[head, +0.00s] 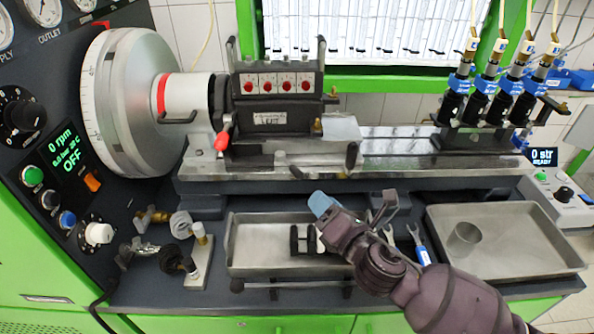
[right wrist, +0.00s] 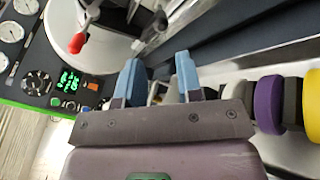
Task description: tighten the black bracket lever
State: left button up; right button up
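Another black lever (head: 553,103) sticks out to the right of the injector bracket (head: 470,138). I cannot tell for sure which one is the bracket lever. My right gripper (head: 325,205) is over the front tray, below and left of the first lever, apart from it. In the right wrist view its two blue fingers (right wrist: 158,80) stand apart with nothing held between them. My left gripper is out of view.
A red-tipped lever (head: 222,141) is left of the pump block (head: 275,95). The front tray (head: 240,262) holds black and white parts. An open-ended wrench (head: 417,243) lies right of it. A second tray (head: 555,255) holds a metal cup (head: 464,240). Fittings stand at left.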

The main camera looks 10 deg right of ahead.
aim_at(301, 178)
jog(key=x, duration=1.1)
jog(key=shift+f, duration=0.1)
grip_shut()
